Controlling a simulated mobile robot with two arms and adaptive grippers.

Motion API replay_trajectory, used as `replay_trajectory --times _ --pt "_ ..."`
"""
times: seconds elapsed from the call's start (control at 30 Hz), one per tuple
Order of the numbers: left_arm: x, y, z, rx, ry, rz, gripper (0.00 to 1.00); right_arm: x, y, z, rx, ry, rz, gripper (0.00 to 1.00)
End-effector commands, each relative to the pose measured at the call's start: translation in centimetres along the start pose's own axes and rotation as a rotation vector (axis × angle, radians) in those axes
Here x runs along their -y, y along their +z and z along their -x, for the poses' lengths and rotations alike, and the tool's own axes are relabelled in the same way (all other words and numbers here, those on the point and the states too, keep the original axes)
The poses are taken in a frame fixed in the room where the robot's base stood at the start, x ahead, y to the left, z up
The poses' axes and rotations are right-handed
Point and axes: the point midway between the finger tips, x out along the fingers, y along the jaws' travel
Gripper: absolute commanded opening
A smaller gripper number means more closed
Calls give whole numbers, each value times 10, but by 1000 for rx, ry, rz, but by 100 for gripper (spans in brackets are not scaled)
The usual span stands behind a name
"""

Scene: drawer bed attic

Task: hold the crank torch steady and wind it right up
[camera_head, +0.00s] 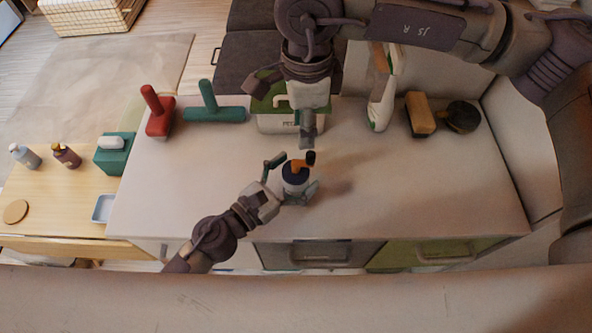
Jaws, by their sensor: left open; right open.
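The crank torch (292,180) stands on the white tabletop near the middle, with a dark blue and white body. Its orange crank arm (298,164) lies across the top and ends in a black knob (310,158) at the right. My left gripper (295,177) is open, with its fingers on either side of the torch body; whether they touch it I cannot tell. My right gripper (308,133) is open and hangs just behind and above the torch, apart from the crank. Part of the torch's lower body is hidden by my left gripper.
Behind my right gripper is a green-and-white box (275,122). The tabletop's right front is clear.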

Motion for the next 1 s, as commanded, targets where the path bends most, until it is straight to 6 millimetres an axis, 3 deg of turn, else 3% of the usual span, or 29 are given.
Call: replay_trajectory --times 0.13,0.53,0.77,0.83,1.0 --pt "0 0 0 0 0 1 85 0 0 0 0 0 0 42" --pt "0 0 0 0 0 1 19 0 0 0 0 0 0 42" --pt "0 0 0 0 0 1 18 0 0 0 0 0 0 42" --pt "0 0 0 0 0 1 18 0 0 2 0 -1 -1 50" --pt "0 0 0 0 0 1 18 -1 -10 28 1 -9 -11 50"
